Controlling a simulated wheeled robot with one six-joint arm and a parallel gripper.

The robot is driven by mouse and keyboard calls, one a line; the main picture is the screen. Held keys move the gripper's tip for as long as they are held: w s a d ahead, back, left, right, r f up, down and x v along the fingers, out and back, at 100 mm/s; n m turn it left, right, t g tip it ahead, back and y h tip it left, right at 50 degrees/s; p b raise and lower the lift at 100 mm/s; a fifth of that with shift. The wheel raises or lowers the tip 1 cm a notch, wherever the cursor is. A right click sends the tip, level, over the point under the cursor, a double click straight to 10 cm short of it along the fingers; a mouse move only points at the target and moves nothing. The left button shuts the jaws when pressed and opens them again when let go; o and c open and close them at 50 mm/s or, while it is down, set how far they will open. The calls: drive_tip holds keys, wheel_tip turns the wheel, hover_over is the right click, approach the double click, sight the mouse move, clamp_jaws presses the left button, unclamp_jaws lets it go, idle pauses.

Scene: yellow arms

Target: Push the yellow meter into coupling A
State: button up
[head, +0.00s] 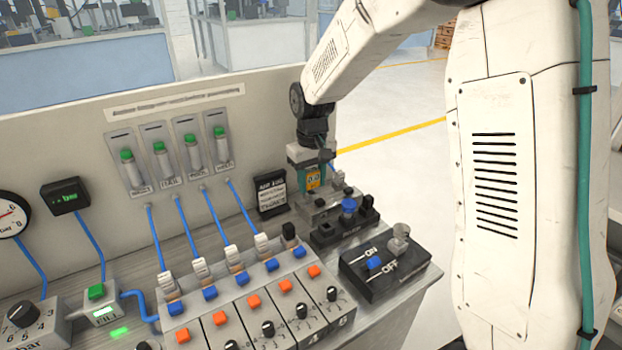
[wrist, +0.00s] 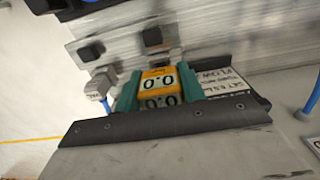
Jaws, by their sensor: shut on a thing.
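The yellow meter (head: 313,181) is between the teal jaws of my gripper (head: 308,166), at the right end of the bench in the head view. In the wrist view the yellow meter (wrist: 158,88) shows two faces with black digits, and the teal jaws of my gripper (wrist: 159,92) touch its two sides. A grey block with fittings (head: 322,203) lies just below the meter. I cannot read a letter A on any coupling, and the meter's lower end is hidden. I cannot tell whether the meter touches a coupling.
A black sign (head: 271,193) stands close left of my gripper. A black holder with a blue knob (head: 347,206) and an ON/OFF box (head: 385,264) lie in front. A valve panel (head: 255,300) with blue hoses fills the front left. A back panel (head: 70,120) rises behind.

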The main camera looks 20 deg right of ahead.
drive_tip(key=shift+f, duration=0.9)
drive_tip(key=o, duration=1.1)
drive_tip(key=shift+c, duration=0.2)
wheel_tip(320, 180, up, 9)
drive_tip(key=shift+r, duration=0.1)
